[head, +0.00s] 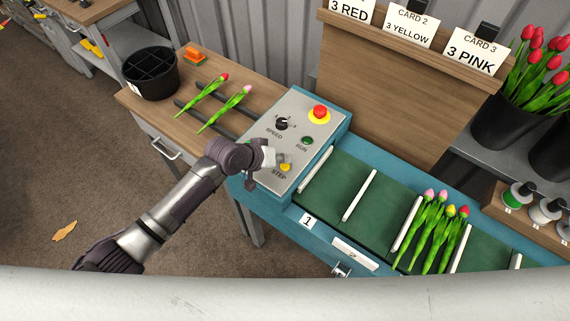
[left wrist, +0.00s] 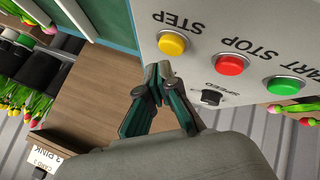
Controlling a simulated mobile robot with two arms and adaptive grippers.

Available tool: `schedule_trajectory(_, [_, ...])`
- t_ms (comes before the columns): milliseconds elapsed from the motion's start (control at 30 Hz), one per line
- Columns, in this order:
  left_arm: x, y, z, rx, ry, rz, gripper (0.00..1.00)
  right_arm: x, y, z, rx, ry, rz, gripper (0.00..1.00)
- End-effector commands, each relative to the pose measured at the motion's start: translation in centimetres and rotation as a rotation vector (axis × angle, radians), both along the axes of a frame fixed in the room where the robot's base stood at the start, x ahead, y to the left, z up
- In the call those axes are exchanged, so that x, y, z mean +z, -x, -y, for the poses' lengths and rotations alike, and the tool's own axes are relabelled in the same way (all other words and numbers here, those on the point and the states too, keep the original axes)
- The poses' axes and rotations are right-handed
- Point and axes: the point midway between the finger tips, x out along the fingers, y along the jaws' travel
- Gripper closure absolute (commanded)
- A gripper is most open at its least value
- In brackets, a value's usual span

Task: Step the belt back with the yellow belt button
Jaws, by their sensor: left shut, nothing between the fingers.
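The yellow belt button (head: 286,167) sits by the STEP label on the grey control panel (head: 262,172). It also shows in the left wrist view (left wrist: 172,43), near the panel's edge. My left gripper (head: 272,158) is shut and empty, close beside the yellow button at the panel's left part. In the left wrist view its fingertips (left wrist: 158,72) appear just below the button in the picture; I cannot tell whether they touch anything. The green belt (head: 376,195) has white dividers, and several tulips (head: 436,230) lie on it in one compartment. My right gripper is not in view.
The panel also bears a red button (head: 320,112), a green button (head: 307,141) and a speed knob (head: 281,124). Two tulips (head: 224,108) lie on dark rails left of it, near a black bucket (head: 150,84). Order cards (head: 408,27) stand on the wooden board behind the belt.

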Motion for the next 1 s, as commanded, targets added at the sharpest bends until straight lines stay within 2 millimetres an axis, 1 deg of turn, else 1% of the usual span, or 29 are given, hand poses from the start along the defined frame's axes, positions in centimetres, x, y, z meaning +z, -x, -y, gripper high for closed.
schedule_trajectory(600, [-0.02, 0.00, 0.00, 0.000, 0.000, 0.000, 1.00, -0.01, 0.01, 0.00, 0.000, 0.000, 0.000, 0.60])
schedule_trajectory(900, [-0.86, -0.01, -0.02, 0.000, 0.000, 0.000, 1.00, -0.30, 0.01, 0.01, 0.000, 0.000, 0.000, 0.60])
schedule_trajectory(1000, [-0.84, -0.01, -0.01, 0.001, 0.000, 0.001, 1.00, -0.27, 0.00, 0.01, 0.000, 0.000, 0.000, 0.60])
